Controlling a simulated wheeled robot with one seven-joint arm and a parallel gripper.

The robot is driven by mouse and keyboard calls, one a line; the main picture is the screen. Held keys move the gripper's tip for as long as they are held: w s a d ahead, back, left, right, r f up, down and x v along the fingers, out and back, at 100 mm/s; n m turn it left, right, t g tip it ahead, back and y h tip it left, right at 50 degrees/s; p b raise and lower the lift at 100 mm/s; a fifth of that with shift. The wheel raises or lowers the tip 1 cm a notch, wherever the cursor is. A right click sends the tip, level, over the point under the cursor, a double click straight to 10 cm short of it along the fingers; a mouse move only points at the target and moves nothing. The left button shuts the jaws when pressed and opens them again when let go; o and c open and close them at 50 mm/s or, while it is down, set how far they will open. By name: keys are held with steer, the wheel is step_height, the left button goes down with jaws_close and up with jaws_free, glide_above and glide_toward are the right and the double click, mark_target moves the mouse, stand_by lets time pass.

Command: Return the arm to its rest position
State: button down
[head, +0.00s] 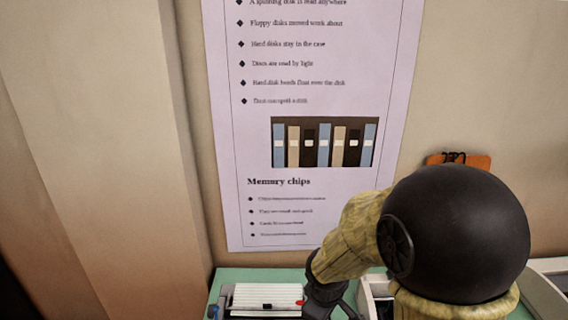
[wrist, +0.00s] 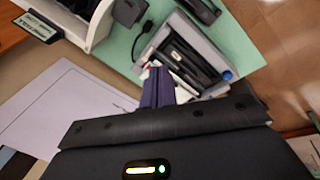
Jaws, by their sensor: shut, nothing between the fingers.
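My arm, with a yellowish patterned cover and a large black joint, fills the lower right of the head view. It bends down to the left, and its dark wrist end hangs over the green table mat (head: 235,273). The fingertips are cut off or hidden there. In the wrist view my gripper (wrist: 157,88) shows as narrow dark purple fingers, close together and empty.
A white ribbed item (head: 265,297) lies on the mat left of my wrist. In the wrist view a white labelled bin (wrist: 88,22) and a black device with a cable (wrist: 128,12) stand near the tray. A wall poster (head: 320,90) hangs behind; a pillar (head: 110,150) stands left.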

steer(key=s+d+m+y+b, duration=0.1)
steer(key=s+d+m, duration=0.5)
steer(key=m, duration=0.4)
steer(key=shift+s+r, duration=0.2)
steer(key=shift+s, duration=0.5)
stand_by(0.8)
stand_by(0.3)
